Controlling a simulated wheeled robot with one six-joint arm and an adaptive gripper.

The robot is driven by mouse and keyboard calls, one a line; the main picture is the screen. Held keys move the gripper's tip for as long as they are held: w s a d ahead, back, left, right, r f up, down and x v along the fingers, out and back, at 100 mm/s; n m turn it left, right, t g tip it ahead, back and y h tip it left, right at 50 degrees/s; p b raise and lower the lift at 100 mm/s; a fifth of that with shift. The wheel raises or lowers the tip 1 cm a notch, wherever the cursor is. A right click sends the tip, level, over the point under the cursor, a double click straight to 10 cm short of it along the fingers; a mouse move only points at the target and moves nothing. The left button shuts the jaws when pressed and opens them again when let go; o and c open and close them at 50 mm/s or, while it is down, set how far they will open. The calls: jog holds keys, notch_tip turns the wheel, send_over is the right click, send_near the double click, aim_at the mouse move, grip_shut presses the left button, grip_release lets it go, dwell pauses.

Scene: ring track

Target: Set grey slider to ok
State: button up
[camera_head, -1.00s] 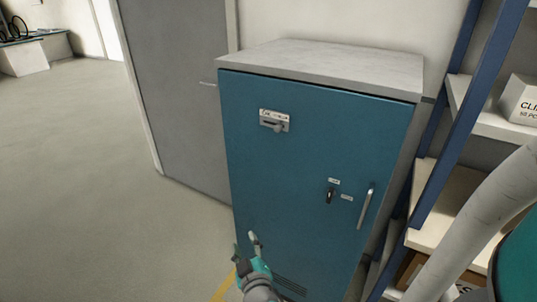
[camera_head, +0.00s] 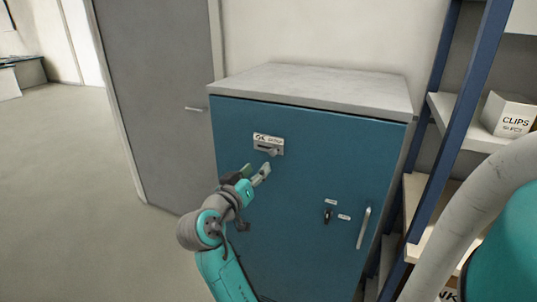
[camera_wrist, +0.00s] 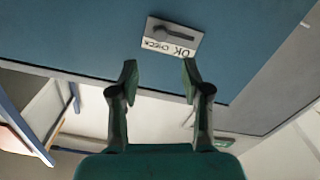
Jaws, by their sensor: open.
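The grey slider (camera_head: 271,152) sits on a small plate high on the front of the blue cabinet (camera_head: 310,165). Its label (camera_head: 268,139) reads OK on the left and what looks like CHECK on the right. The knob appears toward the CHECK side. The wrist view shows the slider (camera_wrist: 172,33) and label upside down, beyond my fingertips. My gripper (camera_head: 256,174) is open and empty, just below and in front of the plate, apart from the slider. It also shows in the wrist view (camera_wrist: 160,78).
A dark knob (camera_head: 327,215) with small labels and a vertical handle (camera_head: 364,228) are lower right on the cabinet. Blue-framed shelves with a CLIPS box (camera_head: 509,115) stand close at right. A grey door (camera_head: 155,100) is behind at left; the left floor is clear.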

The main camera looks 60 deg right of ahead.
aim_at(271, 153)
jog(key=d, duration=0.7)
jog(key=w+d, duration=0.1)
jog(key=d, duration=0.2)
jog(key=shift+d, duration=0.15)
jog(key=shift+s, duration=0.1)
jog(key=shift+c, duration=0.3)
grip_shut()
